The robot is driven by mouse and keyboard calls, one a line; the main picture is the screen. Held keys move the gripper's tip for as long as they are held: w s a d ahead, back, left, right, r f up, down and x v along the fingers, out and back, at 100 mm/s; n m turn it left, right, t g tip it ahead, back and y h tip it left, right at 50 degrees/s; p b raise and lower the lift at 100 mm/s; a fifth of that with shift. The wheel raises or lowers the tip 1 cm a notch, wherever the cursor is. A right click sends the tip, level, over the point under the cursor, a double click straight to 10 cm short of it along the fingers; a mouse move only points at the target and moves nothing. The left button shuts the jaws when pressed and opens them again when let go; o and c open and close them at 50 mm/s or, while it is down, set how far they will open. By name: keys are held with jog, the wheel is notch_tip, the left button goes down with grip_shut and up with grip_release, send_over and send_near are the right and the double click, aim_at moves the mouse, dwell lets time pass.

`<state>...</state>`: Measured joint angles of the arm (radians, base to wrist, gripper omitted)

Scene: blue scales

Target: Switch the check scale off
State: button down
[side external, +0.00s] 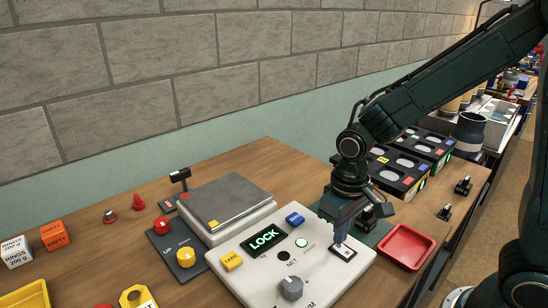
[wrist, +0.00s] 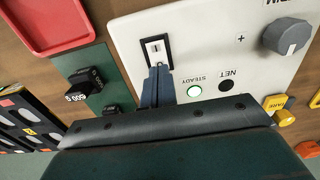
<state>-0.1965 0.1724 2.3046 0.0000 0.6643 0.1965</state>
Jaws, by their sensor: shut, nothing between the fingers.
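The check scale's white panel (side external: 264,272) has a dark display (side external: 264,238) that reads LOCK in green. A rocker switch (side external: 344,253) in a black frame sits at the panel's right; in the wrist view the switch (wrist: 154,47) shows a white face with a small dark mark. My gripper (side external: 340,240) is shut and empty, pointing down at the switch. In the wrist view the fingertips (wrist: 158,68) are at the switch's near edge; I cannot tell whether they touch it. A round lamp marked STEADY (wrist: 194,91) glows green.
A grey knob (side external: 290,288), a yellow TARE button (side external: 232,261) and a blue button (side external: 295,219) share the panel. The grey weighing plate (side external: 226,208) is bare. A red tray (side external: 406,246) and black weights (wrist: 84,82) on a green mat stand close beside my gripper.

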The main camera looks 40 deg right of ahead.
jog(key=shift+f, duration=0.75)
dwell(0.8)
jog(key=shift+r, duration=3.5)
jog(key=s+d+r+t, duration=0.5)
jog(key=s+r, duration=0.5)
jog(key=s, duration=0.2)
jog(key=shift+s+d+t, duration=0.2)
jog(key=shift+d+t, duration=0.1)
jog(key=shift+d, duration=0.2)
jog(key=shift+r, duration=0.1)
